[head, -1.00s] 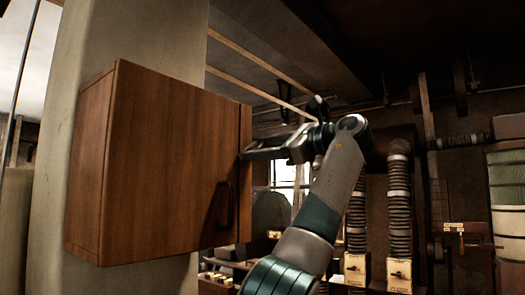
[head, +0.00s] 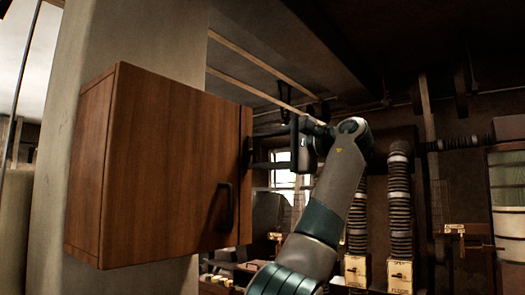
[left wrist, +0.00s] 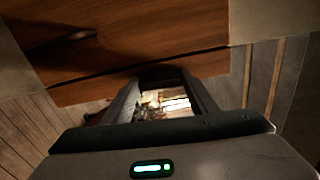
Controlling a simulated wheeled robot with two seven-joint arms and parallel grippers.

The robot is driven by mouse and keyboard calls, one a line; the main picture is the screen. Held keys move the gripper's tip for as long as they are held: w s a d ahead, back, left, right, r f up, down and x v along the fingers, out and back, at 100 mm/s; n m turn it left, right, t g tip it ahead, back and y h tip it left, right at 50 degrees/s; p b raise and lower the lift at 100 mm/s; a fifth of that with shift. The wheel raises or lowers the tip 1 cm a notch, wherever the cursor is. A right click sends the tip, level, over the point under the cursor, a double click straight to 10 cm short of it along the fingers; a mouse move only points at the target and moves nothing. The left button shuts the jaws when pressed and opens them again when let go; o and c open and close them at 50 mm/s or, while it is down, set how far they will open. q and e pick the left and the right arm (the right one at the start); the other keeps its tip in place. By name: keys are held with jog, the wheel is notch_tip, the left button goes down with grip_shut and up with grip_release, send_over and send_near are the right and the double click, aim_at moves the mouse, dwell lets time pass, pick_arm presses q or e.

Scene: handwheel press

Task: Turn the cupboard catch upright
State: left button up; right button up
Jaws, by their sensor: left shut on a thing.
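The wooden cupboard (head: 165,165) hangs on a pale pillar, its door closed. At the right edge of its front is the small dark catch (head: 246,153), which looks roughly upright in the head view; the fingers partly hide it. My left gripper (head: 252,152) reaches it from the right, its fingers one above the other. In the left wrist view the fingers (left wrist: 160,85) stand apart with the dark catch (left wrist: 160,73) between their tips, against the wood. The left gripper is shut on the catch. My right gripper is not in view.
A dark door handle (head: 228,208) sits low on the cupboard door, below and left of my gripper. The pale pillar (head: 150,40) stands behind the cupboard. Ribbed pipes (head: 399,200) and labelled boxes (head: 399,274) are on the wall behind to the right.

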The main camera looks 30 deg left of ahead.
pick_arm(q)
jog(key=shift+n, duration=0.5)
jog(key=o, duration=1)
jog(key=shift+o, duration=0.2)
jog(key=shift+d, duration=0.1)
jog(key=shift+d+f, duration=0.1)
jog(key=shift+d, duration=0.45)
jog(key=s+d+b, duration=0.1)
jog(key=d, duration=1.5)
jog(key=shift+s+b, duration=0.15)
jog(key=shift+b, duration=0.25)
